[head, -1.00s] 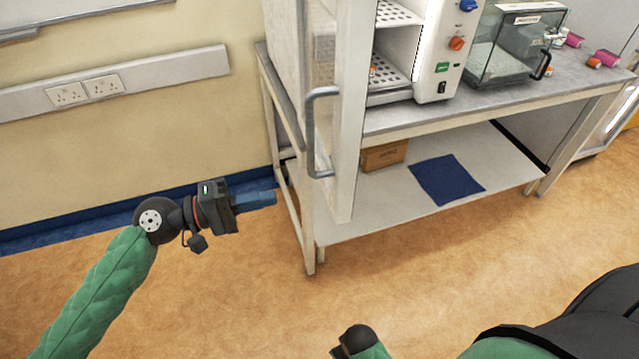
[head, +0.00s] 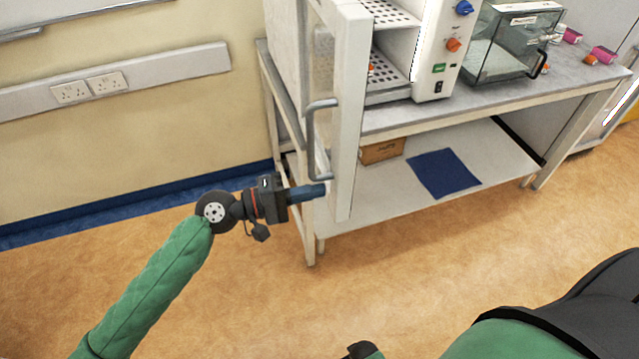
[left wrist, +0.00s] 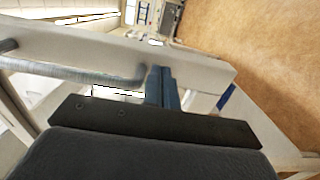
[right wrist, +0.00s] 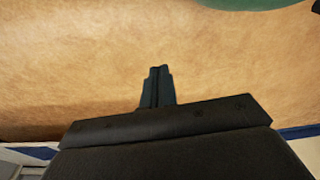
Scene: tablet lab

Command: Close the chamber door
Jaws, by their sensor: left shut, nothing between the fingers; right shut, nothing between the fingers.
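The chamber door (head: 349,115) stands open in the head view, swung out toward me from the white chamber (head: 432,55) on the bench. Its grey bar handle (head: 311,140) is on the door's outer face; it also shows in the left wrist view (left wrist: 85,74). My left gripper (head: 322,190) is shut and empty, its blue fingertips at the door's lower part, just below the handle's lower end. In the left wrist view the fingertips (left wrist: 160,72) overlap the door's face; I cannot tell whether they touch it. My right gripper (right wrist: 158,72) is shut and empty, over bare floor.
The bench (head: 515,100) holds a clear box (head: 510,45) and pink-and-orange pieces (head: 603,54). Its lower shelf (head: 370,190) carries a cardboard box (head: 382,151) and a blue cloth (head: 443,173). The floor (head: 430,250) in front is clear.

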